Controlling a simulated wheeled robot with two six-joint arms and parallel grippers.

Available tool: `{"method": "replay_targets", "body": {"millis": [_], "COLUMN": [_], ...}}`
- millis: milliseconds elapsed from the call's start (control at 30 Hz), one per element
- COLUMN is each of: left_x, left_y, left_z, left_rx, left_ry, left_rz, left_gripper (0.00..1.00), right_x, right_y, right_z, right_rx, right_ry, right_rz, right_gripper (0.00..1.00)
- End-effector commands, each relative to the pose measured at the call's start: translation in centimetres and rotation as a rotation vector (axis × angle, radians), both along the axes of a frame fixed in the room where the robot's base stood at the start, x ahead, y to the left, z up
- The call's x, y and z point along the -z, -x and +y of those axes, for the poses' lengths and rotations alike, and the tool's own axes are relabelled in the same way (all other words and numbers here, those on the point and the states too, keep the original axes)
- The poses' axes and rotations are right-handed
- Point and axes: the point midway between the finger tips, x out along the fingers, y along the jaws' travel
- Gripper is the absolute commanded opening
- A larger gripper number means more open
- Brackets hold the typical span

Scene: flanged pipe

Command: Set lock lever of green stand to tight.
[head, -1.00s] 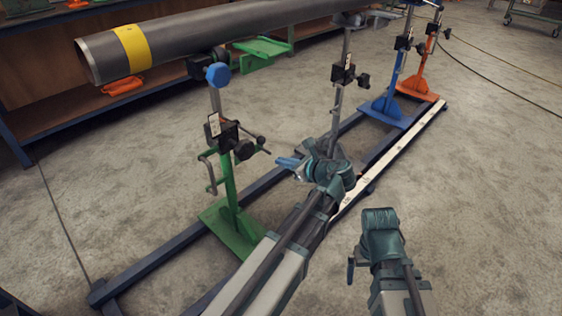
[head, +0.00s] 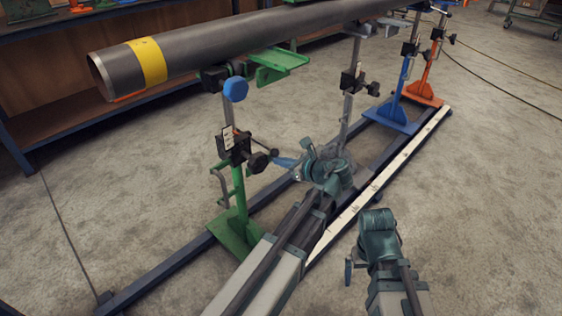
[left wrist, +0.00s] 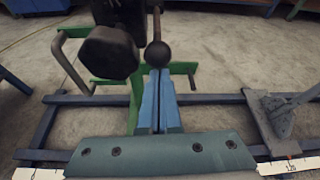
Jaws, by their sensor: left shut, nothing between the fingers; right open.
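The green stand (head: 238,200) is at left centre under the pipe, with a dark clamp block (head: 234,147) on its post. Its lock lever (head: 262,146) is a thin dark rod angling down right to a ball end. In the left wrist view the lever's ball (left wrist: 158,54) sits just beyond my fingertips; whether they touch cannot be told. A large black knob (left wrist: 108,52) is to its left. My left gripper (head: 277,161) has its blue fingers shut with nothing between, also in the wrist view (left wrist: 158,76). My right gripper (head: 349,270) is open, low at right, its fingers mostly hidden.
A grey pipe (head: 200,47) with a yellow band lies across the stands. A grey stand (head: 348,100) is just behind my left gripper; blue (head: 398,95) and orange (head: 426,75) stands are farther back. A rail frame with a white scale (head: 375,187) runs along the floor. Floor at right is open.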

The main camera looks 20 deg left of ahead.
Motion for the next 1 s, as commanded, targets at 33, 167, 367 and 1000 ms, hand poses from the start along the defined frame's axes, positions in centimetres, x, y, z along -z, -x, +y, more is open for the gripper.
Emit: {"method": "replay_targets", "body": {"millis": [33,167,367,1000], "left_x": [0.0,0.1,-0.2,-2.5], "left_y": [0.0,0.0,0.0,0.0], "left_z": [0.0,0.0,0.0,0.0], "left_rx": [0.000,0.000,0.000,-0.001], "left_ry": [0.000,0.000,0.005,0.111], "left_rz": [0.000,0.000,0.003,0.049], "left_gripper": [0.00,0.00,0.00,0.00], "right_x": [0.0,0.1,-0.4,-4.9], "right_y": [0.0,0.0,0.0,0.0], "right_z": [0.0,0.0,0.0,-0.1], "right_rx": [0.000,0.000,0.000,0.003], "right_ry": [0.000,0.000,0.000,0.004], "right_rz": [0.000,0.000,0.000,0.000], "right_gripper": [1.00,1.00,1.00,1.00]}}
